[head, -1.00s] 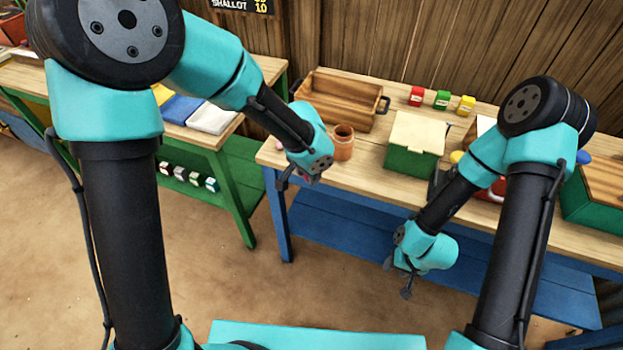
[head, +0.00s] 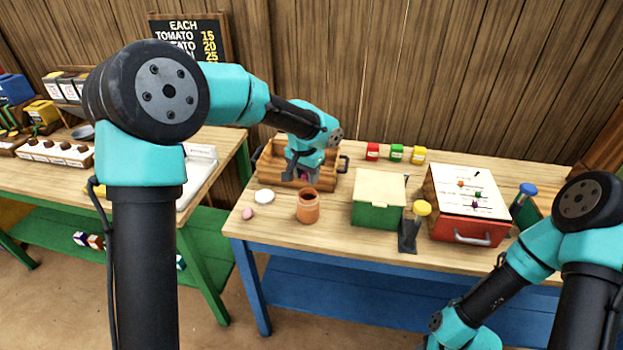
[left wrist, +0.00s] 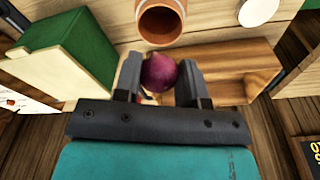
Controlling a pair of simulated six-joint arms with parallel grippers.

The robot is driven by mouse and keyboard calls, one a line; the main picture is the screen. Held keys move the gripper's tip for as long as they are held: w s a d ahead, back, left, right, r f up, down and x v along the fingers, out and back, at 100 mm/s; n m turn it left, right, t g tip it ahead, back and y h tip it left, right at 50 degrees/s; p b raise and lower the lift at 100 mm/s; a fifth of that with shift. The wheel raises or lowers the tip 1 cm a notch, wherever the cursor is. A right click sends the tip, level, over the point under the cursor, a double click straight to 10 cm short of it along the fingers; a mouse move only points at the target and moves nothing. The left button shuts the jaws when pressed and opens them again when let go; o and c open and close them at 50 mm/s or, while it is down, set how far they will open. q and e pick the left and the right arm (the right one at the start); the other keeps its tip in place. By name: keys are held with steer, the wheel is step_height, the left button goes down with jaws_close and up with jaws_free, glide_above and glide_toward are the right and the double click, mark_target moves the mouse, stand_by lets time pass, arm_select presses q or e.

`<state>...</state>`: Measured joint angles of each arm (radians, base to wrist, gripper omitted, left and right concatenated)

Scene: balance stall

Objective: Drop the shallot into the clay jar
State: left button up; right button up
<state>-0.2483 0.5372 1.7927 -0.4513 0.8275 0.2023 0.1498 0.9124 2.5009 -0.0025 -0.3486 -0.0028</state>
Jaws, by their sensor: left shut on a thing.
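My left gripper (head: 303,176) is shut on the purple-red shallot (left wrist: 158,73), which shows between the two fingers in the left wrist view. In the head view the shallot is mostly hidden by the fingers. The gripper is over the front part of a wooden crate, just behind the clay jar. The clay jar (head: 308,207) stands upright and open on the table; its mouth also shows in the left wrist view (left wrist: 161,20), close beyond the shallot. The shallot is outside the jar. My right arm is at the lower right, its fingers out of frame.
The wooden crate (head: 268,172) stands behind the jar. A white disc (head: 264,196) and a small pink object (head: 247,213) lie left of the jar. A green box with a cream lid (head: 379,211) stands to its right. Red, green and yellow blocks (head: 396,153) sit at the back.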

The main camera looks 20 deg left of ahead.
arm_select(q)
steer(key=shift+f, duration=0.15)
steer(key=shift+f, duration=2.35)
steer(key=o, duration=1)
steer(key=shift+c, duration=0.2)
steer(key=shift+r, duration=0.1)
step_height(320, 180, up, 17)
steer(key=s, duration=0.2)
steer(key=shift+a, duration=0.3)
